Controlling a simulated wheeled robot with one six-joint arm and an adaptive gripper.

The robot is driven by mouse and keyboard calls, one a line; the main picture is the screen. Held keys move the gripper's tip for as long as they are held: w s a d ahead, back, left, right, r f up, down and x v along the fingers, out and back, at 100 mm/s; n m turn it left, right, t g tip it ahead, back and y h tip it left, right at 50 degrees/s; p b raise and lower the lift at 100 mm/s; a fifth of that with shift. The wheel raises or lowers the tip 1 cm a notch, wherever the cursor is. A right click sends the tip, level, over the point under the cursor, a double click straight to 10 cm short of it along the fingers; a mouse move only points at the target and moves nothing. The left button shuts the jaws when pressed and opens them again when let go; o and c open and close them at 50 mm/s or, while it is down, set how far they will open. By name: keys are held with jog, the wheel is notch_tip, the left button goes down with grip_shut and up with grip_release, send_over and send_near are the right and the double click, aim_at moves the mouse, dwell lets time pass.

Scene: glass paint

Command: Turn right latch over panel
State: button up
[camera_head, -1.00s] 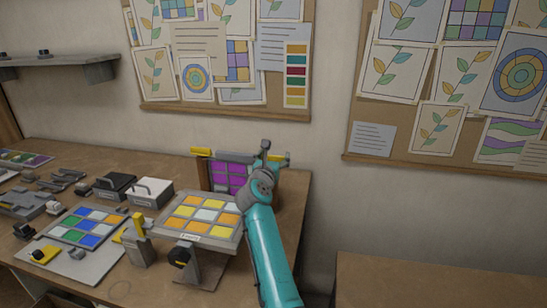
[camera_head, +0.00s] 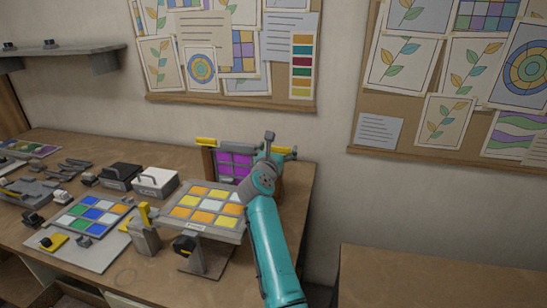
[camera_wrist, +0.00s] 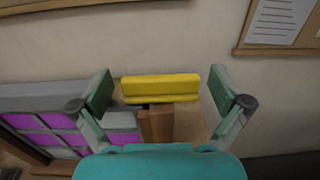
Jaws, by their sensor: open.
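The right latch (camera_wrist: 160,88) is a yellow bar lying crosswise on top of a brown wooden post in the wrist view. My gripper (camera_wrist: 160,92) is open, with one finger off each end of the bar; neither finger visibly presses on it. In the head view a bit of the yellow latch (camera_head: 279,149) shows beside my gripper, which hides most of it. The panel (camera_head: 234,166) of purple panes stands upright in a frame at the back of the bench, left of my gripper; its purple panes (camera_wrist: 62,143) also show at lower left in the wrist view.
A second yellow latch (camera_head: 207,142) sits at the frame's left end. A tilted stand with an orange, yellow and white panel (camera_head: 204,231) is in front. A white box (camera_head: 156,184) and a black box (camera_head: 118,177) stand left. The wall is close behind.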

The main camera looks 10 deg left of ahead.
jog(key=s, duration=1.1)
jog(key=shift+s+a, duration=0.2)
jog(key=shift+a, duration=0.05)
jog(key=shift+f, duration=0.1)
